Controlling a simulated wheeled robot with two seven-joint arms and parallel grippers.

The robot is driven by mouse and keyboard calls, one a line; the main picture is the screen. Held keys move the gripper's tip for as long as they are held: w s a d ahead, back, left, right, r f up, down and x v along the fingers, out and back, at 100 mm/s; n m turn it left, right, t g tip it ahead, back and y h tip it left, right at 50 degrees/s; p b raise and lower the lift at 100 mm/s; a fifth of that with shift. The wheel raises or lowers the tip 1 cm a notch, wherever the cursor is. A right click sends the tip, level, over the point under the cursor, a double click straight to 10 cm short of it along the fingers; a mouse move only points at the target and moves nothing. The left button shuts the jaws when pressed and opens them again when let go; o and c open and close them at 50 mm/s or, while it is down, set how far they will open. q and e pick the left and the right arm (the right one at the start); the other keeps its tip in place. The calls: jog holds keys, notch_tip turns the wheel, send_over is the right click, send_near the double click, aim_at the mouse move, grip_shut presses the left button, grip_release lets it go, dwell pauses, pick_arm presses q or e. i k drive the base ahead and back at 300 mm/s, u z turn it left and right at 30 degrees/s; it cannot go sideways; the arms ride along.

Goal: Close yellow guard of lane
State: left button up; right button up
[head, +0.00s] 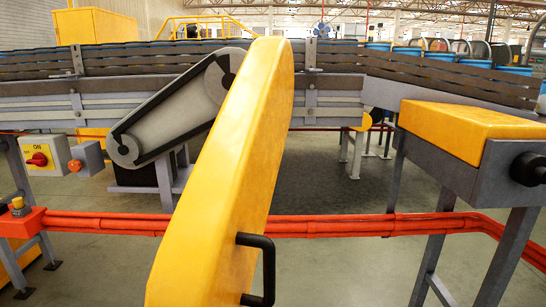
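The yellow guard (235,165) is a long curved panel across the middle of the head view. It stands swung out toward me, away from the grey drive unit. A black handle (264,270) is on its lower right side. The drive unit (175,108), a grey belt cover with a black edge and a pulley at each end, is exposed to the left behind the guard, and the guard hides its right edge. Neither of my grippers shows in the head view, and nothing is seen touching the handle.
A conveyor lane (400,62) runs across the back. A red rail (350,226) crosses at mid height. A switch box (41,158) with a red knob is at left, with a red box (20,220) below. A yellow-topped table (470,125) stands at right. Floor is open between the supports.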

aim_at(207, 255)
jog(key=u, duration=1.1)
jog(key=k, duration=0.85)
jog(key=z, duration=1.05)
